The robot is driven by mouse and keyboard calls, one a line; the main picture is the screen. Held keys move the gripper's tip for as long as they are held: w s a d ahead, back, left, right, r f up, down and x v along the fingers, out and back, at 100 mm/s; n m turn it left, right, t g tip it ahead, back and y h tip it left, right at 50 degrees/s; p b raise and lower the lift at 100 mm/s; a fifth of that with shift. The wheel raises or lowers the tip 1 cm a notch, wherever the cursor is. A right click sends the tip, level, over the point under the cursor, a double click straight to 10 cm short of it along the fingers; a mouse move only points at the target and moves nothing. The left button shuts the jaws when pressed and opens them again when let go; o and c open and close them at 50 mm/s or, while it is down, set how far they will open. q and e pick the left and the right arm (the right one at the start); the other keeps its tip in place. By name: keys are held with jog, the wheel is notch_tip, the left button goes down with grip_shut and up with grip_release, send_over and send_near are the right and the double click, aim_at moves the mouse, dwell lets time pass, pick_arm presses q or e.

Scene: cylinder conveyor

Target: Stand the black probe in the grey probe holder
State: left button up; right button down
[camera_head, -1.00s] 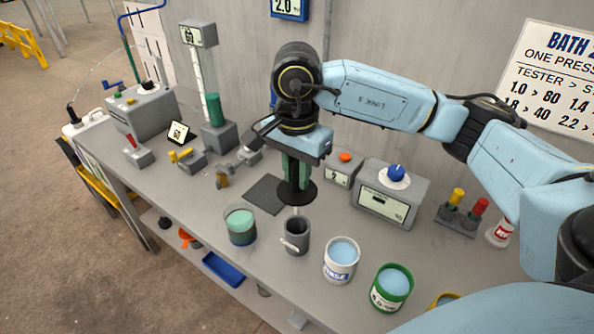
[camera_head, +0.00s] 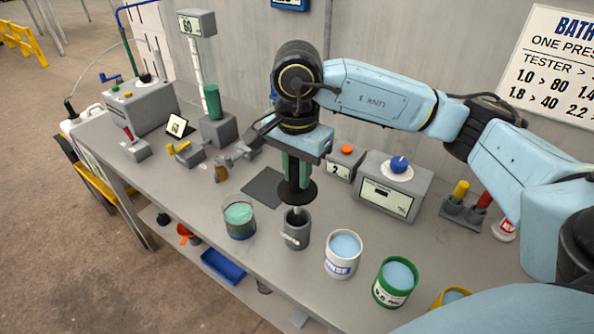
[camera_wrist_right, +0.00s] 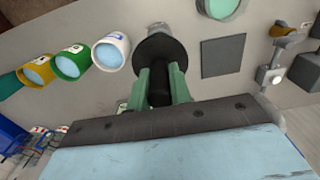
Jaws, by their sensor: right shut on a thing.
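My right gripper (camera_head: 297,172) has green fingers and is shut on the black probe (camera_head: 298,193), which is upright with a wide black disc. In the right wrist view the fingers (camera_wrist_right: 161,84) clasp the probe's shaft and the disc (camera_wrist_right: 160,49) lies beyond them. The grey probe holder (camera_head: 296,234), a cup with a pale label, stands on the bench directly below. The probe's thin pale tip overlaps the holder's mouth, with the disc above the rim. How deep the tip sits is hard to tell. My left gripper is not in view.
A glass of green liquid (camera_head: 239,218) stands left of the holder and a white rinse cup (camera_head: 342,256) to its right, both close. A green cup (camera_head: 394,284) is farther right. A dark mat (camera_head: 263,187) and a grey box with a blue knob (camera_head: 392,190) lie behind.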

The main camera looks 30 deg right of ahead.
aim_at(297, 192)
jog(key=shift+b, duration=0.3)
dwell(0.7)
jog(key=shift+f, duration=0.1)
jog(key=shift+f+b, duration=2.95)
jog(key=shift+b, duration=0.05)
jog(key=shift+f+b, duration=0.85)
jog(key=shift+b, duration=0.25)
jog(key=shift+d+f+b, duration=0.1)
jog(key=shift+b, duration=0.2)
